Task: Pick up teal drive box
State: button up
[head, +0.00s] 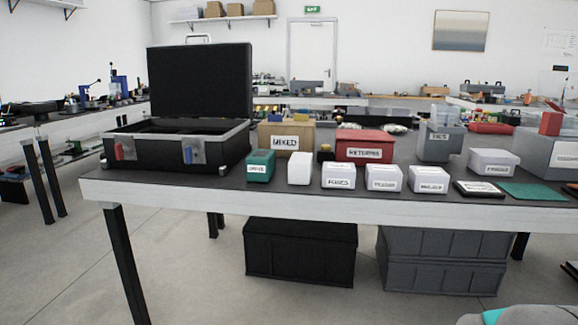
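The teal drive box (261,166) is a small box with a white label on its front. It stands upright near the front edge of the table (330,207), just right of the open black case (165,151).
Right of the white box stand several labelled white boxes (384,178) and a red RETURNS box (364,144). A dark flat item (479,189) and green mat (533,191) lie farther right. Dark crates (300,254) sit under the table. Floor in front is clear.

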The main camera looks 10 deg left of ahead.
aim_at(260, 164)
jog(key=i+j+z, duration=0.15)
jog(key=j, duration=0.65)
jog(key=j+z, duration=0.15)
jog(key=j, duration=0.65)
